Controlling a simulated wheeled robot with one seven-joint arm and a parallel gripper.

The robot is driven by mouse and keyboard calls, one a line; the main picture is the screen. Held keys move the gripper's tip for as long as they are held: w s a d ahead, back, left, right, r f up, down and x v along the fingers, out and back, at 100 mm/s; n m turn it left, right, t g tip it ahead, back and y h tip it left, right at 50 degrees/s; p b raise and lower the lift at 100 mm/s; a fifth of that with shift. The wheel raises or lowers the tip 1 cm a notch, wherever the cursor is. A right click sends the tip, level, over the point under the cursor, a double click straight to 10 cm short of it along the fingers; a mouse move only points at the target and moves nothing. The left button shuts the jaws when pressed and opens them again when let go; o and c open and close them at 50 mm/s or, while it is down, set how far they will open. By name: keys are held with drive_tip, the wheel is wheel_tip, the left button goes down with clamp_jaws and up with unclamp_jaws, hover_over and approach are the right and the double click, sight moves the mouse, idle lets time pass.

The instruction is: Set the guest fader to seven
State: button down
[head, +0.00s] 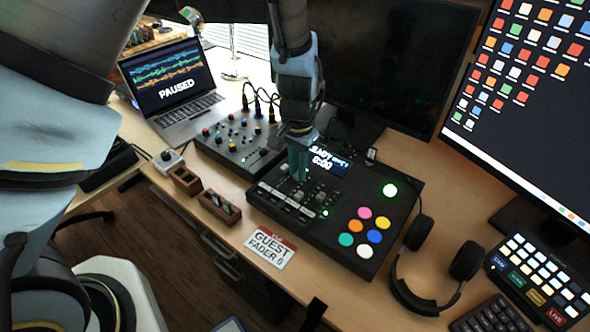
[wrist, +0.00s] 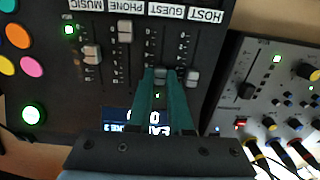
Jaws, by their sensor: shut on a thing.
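The black mixer console (head: 322,229) sits on the desk with a fader bank, a lit screen and coloured buttons. In the wrist view, upside down, its strips read HOST, GUEST, PHONE and MUSIC. My gripper (head: 298,172) reaches down onto the bank from above. In the wrist view its two teal fingers (wrist: 161,76) are shut on the guest fader (wrist: 160,74), at the end of its slot away from the labels. The host fader (wrist: 193,78) stands just beside the right finger. The scale numbers are too small to read.
A card (head: 270,247) reading "GUEST FADER", with what looks like a 0, lies at the desk's front edge. A smaller mixer (head: 238,142) with cables stands left of the console. Headphones (head: 433,268) lie to the right. A laptop (head: 175,92) showing PAUSED and dark monitors stand behind.

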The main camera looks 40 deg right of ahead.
drive_tip(key=c, duration=0.8)
unclamp_jaws()
drive_tip(key=shift+r, duration=0.1)
wheel_tip(320, 180, up, 11)
drive_tip(key=shift+f+b, duration=0.15)
drive_tip(key=shift+b, duration=0.75)
drive_tip(key=w+a+r+n, duration=0.1)
drive_tip(key=w+a+n, duration=0.3)
drive_tip(key=w+a, duration=0.45)
drive_tip(key=w+a+r+n, duration=0.25)
drive_tip(key=w+a, duration=0.25)
drive_tip(key=a, duration=0.7)
drive_tip(key=a+n, duration=0.2)
drive_tip(key=a, duration=0.4)
drive_tip(key=s+a+n+t, duration=0.1)
drive_tip(key=a+n, duration=0.2)
drive_tip(key=a, duration=0.4)
drive_tip(key=s+a+n, duration=0.1)
drive_tip(key=a+n, duration=0.1)
drive_tip(key=a, duration=0.5)
drive_tip(key=shift+r+t, duration=0.25)
drive_tip(key=shift+t, duration=0.05)
